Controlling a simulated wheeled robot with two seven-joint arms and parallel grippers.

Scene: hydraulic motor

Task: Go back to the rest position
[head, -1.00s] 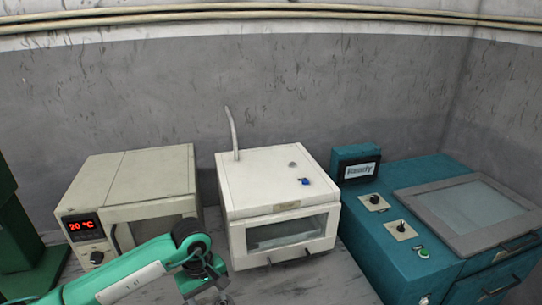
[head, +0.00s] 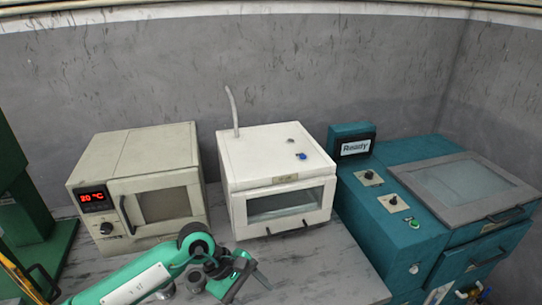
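My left arm (head: 140,281) is green with a dark wrist joint and reaches in from the lower left. My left gripper (head: 250,289) is over the grey table, in front of the white box-shaped machine (head: 270,165). Its two dark fingers look spread, with nothing seen between them. My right gripper is not in view.
A cream oven (head: 150,140) with a red 20 °C display stands at left. A teal machine (head: 400,235) with knobs, a "Ready" sign (head: 352,147) and a windowed lid (head: 465,185) stands at right. Bare grey table (head: 310,275) lies in front. Green equipment (head: 40,240) stands far left.

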